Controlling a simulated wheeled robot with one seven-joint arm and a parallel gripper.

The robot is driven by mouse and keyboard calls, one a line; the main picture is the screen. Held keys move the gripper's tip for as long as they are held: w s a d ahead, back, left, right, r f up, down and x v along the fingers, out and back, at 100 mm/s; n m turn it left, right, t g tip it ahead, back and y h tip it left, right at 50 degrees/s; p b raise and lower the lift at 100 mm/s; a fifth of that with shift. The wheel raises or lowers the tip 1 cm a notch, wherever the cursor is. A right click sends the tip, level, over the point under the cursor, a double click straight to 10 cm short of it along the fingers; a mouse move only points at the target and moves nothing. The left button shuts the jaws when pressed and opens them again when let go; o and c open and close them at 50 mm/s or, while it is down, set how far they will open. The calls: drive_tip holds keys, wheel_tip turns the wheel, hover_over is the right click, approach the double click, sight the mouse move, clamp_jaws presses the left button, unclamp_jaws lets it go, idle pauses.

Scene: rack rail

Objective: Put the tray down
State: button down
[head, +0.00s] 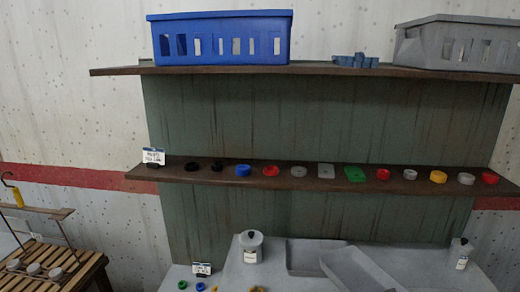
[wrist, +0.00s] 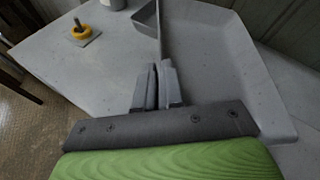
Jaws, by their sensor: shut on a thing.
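A grey shallow tray (wrist: 215,65) fills the right of the wrist view, with its raised rim along the right side. My gripper (wrist: 158,75) is shut on the tray's near left wall. The tray's underside is hidden, so I cannot tell whether it touches the counter. In the head view a grey tray (head: 362,272) shows at the bottom, set at an angle and cut off by the frame edge. My gripper is not visible in the head view.
A grey counter (wrist: 100,65) carries a yellow ring on a peg (wrist: 80,35) and a white jar (head: 251,246). Another grey bin (head: 308,255) is beside the tray. Shelves above hold a blue crate (head: 222,40), a grey crate (head: 460,42) and several lids.

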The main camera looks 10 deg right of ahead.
drive_tip(key=s+a+n+g+y, duration=0.1)
drive_tip(key=a+n+g+y, duration=0.1)
drive_tip(key=a, duration=0.7)
drive_tip(key=s+a+n+g+y, duration=0.2)
drive_tip(key=a+n+y, duration=0.3)
drive_tip(key=a, duration=0.4)
drive_tip(key=shift+s+n+g, duration=0.25)
drive_tip(key=shift+n+g, duration=0.25)
drive_tip(key=shift+g, duration=0.1)
drive_tip(key=shift+f, duration=0.1)
